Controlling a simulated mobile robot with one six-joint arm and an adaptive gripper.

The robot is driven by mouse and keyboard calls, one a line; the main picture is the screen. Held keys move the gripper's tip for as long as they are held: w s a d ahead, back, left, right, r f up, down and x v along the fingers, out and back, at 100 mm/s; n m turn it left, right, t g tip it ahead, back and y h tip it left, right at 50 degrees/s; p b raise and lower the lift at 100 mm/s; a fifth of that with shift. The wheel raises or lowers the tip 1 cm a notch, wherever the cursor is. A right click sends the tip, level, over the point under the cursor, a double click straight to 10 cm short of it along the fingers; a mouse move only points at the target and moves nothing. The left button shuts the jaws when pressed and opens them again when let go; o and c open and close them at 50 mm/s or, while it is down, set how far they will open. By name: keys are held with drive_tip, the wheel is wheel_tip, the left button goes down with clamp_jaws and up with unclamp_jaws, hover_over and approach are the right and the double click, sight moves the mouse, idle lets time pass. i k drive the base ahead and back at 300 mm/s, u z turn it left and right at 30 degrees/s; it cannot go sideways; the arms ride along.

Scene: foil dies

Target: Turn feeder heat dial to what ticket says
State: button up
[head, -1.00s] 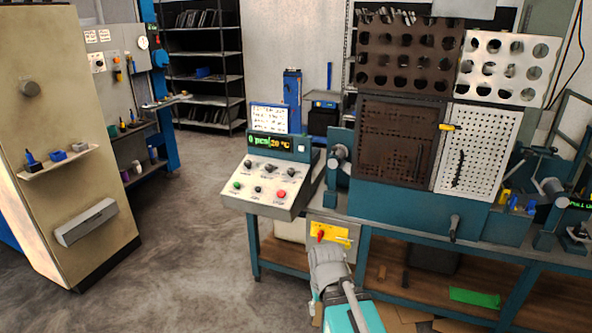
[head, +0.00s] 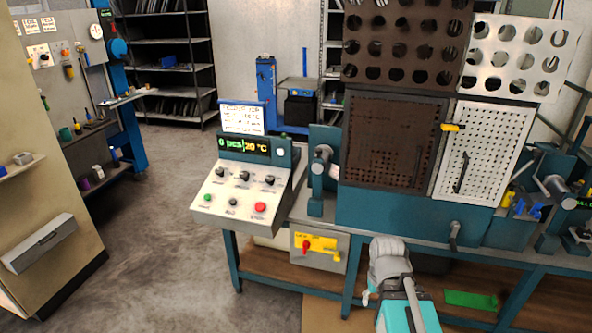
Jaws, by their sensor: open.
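The feeder control console (head: 240,185) stands on the left end of the teal bench. Its display (head: 243,147) reads "0 pcs" and "20 °C". Several small dark dials (head: 244,176) sit in a row below the display, with small labels too blurred to read. The white ticket (head: 242,118) stands above the display; its printed lines are too small to read surely. My gripper (head: 373,290) is low in front of the bench, to the right of and below the console. It is open, apart from the console, and its fingers show only partly.
Green, dark and red buttons (head: 259,207) lie below the dials. A red switch on a yellow plate (head: 316,244) is under the bench edge. Perforated panels (head: 398,140) rise right of the console. The floor (head: 165,230) left of the console is clear.

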sight(269, 179)
drive_tip(key=u, duration=0.05)
drive_tip(key=i, duration=1.1)
drive_tip(key=u, duration=0.75)
